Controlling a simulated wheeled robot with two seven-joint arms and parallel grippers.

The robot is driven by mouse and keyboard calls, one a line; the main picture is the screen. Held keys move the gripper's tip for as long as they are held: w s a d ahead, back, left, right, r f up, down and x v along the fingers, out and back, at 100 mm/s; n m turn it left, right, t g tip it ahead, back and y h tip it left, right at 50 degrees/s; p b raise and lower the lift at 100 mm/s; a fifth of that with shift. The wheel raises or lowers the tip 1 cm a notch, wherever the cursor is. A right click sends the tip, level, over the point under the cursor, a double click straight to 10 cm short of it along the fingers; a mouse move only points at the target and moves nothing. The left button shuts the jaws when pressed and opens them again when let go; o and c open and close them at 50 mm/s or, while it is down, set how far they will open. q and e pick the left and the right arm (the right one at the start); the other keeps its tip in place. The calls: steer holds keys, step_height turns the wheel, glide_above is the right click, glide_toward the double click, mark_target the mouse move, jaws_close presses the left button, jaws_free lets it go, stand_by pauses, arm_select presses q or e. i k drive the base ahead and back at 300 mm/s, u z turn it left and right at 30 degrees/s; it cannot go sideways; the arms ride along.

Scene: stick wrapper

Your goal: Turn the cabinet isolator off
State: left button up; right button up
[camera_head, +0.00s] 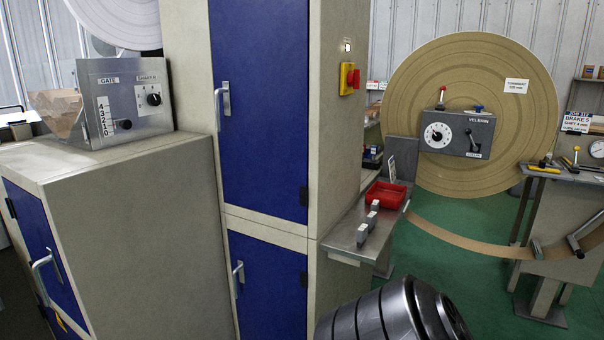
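The cabinet isolator is a red rotary handle (353,78) on a yellow plate (346,78). It is mounted high on the beige right side of the tall cabinet (335,150). The handle is seen edge-on, so I cannot tell its switch position. A small lamp (347,47) above it looks pale and bright. Neither of my grippers is in view, and nothing touches the isolator.
Below the isolator, a metal shelf (345,235) with a red tray (385,194) and small grey blocks juts out. A large paper reel (450,80) with a control box (457,133) stands right. A low cabinet (130,230) stands left.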

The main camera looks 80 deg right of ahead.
mark_target(353, 79)
steer(key=u, duration=0.55)
steer(key=k, duration=2.3)
steer(key=z, duration=2.45)
steer(key=i, duration=0.2)
steer(key=u, duration=0.9)
steer(key=i, duration=1.65)
steer(key=z, duration=1.1)
